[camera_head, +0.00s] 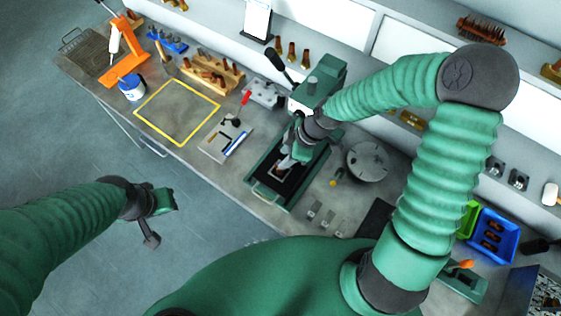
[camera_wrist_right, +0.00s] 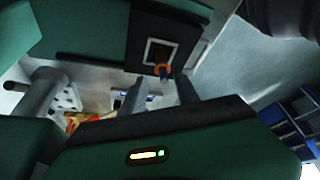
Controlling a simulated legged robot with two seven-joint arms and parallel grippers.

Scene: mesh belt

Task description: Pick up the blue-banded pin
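In the right wrist view a small orange, curved piece with a blue part (camera_wrist_right: 163,71) shows at the edge of a white square frame (camera_wrist_right: 147,50) on a dark plate; it may be the blue-banded pin. My right gripper (camera_wrist_right: 161,82) is open, with one finger on each side of this piece and visible gaps to both. In the head view my right gripper (camera_head: 287,162) is low over the green press's base (camera_head: 262,188) and partly hides the white frame. My left gripper (camera_head: 160,218) is open and empty over the floor, left of the bench.
The green press (camera_head: 322,82) stands right behind my right gripper. A grey round disc (camera_head: 367,160) is to its right. A white tray with a blue bar (camera_head: 226,140) lies to its left. A yellow-outlined area (camera_head: 178,110) of the bench is clear.

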